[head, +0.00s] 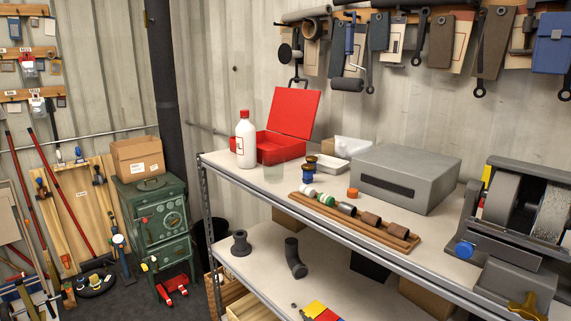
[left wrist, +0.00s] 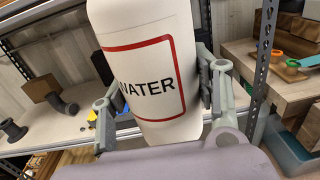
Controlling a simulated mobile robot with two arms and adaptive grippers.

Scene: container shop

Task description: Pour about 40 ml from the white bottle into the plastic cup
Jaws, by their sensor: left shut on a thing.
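In the left wrist view my left gripper (left wrist: 160,105) is shut on a white bottle (left wrist: 155,55) with a red-framed label reading WATER. One finger is on each side of its body; its top is cut off by the frame. In the head view a white bottle (head: 246,145) with a red cap stands upright at the left end of the bench top. I cannot tell whether it is the same bottle, as neither gripper shows there. A pale, see-through plastic cup (head: 272,152) stands just right of it, partly blending into the bench. My right gripper is not in view.
An open red case (head: 275,147) stands behind the bottle and cup. Pipe fittings (head: 241,243) sit on the lower shelf.

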